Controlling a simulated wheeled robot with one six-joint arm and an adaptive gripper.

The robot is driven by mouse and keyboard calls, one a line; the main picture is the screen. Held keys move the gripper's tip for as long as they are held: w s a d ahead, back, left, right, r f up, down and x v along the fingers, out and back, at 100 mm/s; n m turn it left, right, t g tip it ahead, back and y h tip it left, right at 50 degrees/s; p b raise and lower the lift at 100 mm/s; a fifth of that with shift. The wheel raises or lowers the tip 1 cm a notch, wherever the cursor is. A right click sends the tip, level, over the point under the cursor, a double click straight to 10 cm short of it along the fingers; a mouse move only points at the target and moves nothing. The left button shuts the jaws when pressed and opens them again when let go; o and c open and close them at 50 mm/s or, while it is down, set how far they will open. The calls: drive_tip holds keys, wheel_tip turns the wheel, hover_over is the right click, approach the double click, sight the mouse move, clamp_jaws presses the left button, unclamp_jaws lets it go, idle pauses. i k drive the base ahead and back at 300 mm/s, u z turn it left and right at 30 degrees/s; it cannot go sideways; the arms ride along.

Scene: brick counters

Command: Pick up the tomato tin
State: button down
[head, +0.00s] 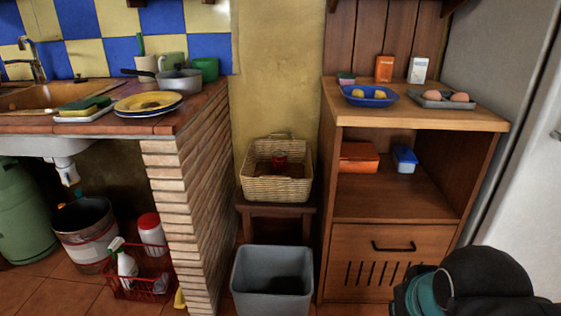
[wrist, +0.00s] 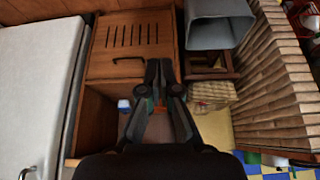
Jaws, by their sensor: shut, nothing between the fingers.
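The basket sits on a small dark wooden stool (head: 274,209) between the brick counter and the wooden cabinet. The basket also shows upside down in the wrist view (wrist: 215,90), just right of my fingers, but I cannot make out the tin there. My gripper (wrist: 160,66) is shut and empty, apart from the basket. In the head view, only a dark, teal-marked part of my arm shows at the lower right.
A grey bin (head: 272,280) stands in front of the stool. The wooden cabinet (head: 345,205) at right holds an orange box (head: 358,157) and a blue container (head: 404,158). The brick counter (head: 187,200) walls the left side, with a red crate (head: 140,290) beneath.

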sight(279, 157)
drive_tip(key=u, duration=0.5)
drive_tip(key=i, duration=1)
drive_tip(key=z, duration=0.05)
